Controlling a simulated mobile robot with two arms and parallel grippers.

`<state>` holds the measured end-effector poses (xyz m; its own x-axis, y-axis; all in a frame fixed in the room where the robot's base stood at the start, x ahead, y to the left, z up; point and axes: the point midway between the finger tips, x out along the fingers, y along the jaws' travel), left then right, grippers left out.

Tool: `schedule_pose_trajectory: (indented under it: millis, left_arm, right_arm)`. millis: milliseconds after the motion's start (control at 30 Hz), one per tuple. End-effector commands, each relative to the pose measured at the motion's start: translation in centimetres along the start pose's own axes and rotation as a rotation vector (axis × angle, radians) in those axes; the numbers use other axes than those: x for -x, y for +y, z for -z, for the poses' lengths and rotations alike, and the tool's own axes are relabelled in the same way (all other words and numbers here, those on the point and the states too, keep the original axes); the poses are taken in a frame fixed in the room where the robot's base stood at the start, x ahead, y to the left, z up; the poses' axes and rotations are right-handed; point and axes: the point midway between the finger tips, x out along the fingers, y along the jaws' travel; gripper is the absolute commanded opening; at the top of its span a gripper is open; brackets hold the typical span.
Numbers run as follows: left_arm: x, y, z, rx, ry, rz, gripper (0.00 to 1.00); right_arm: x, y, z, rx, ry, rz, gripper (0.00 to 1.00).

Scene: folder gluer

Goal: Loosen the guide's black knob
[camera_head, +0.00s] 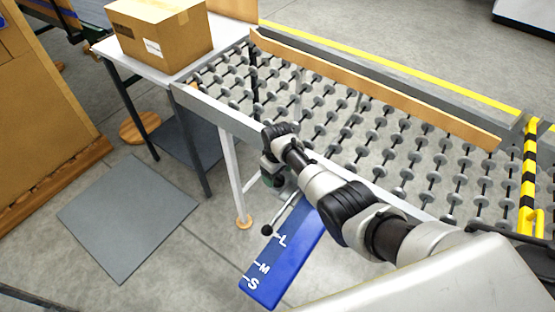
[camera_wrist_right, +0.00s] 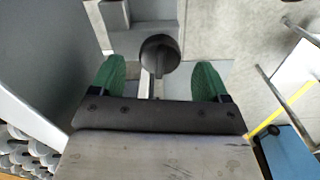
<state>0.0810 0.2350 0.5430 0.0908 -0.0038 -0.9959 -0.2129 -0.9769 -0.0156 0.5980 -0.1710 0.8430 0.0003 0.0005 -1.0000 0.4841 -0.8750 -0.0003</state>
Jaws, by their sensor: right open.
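In the head view my right gripper (camera_head: 272,178) is low beside the near side rail of the roller conveyor, and the knob is hidden there. My left gripper is not in view.
A blue panel (camera_head: 285,262) marked L, M and S has a lever with a black ball end (camera_head: 267,230) beside it. The roller conveyor (camera_head: 330,108) carries a long wooden rail (camera_head: 370,85). A cardboard box (camera_head: 160,35) stands on a table (camera_head: 128,62). A grey mat (camera_head: 128,215) lies on the floor.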

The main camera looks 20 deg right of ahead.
Motion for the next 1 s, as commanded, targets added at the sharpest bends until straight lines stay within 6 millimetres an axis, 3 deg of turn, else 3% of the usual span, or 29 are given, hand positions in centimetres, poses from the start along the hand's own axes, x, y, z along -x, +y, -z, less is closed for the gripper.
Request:
schedule_pose_trajectory:
  millis: [100, 433, 600, 1000]
  left_arm:
    - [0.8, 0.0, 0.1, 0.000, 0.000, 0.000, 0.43]
    - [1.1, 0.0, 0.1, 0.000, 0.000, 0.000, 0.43]
    - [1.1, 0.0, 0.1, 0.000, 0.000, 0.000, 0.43]
    - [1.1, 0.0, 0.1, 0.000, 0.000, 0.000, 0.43]
  right_arm:
    - [2.5, 0.1, 0.0, -0.001, 0.003, -0.002, 0.76]
    - [7.4, 0.1, 0.0, 0.000, 0.001, -0.001, 0.76]
    - [8.4, 0.0, 0.0, 0.000, 0.000, 0.000, 0.76]
    - [8.5, 0.0, -0.1, 0.000, -0.001, 0.000, 0.76]
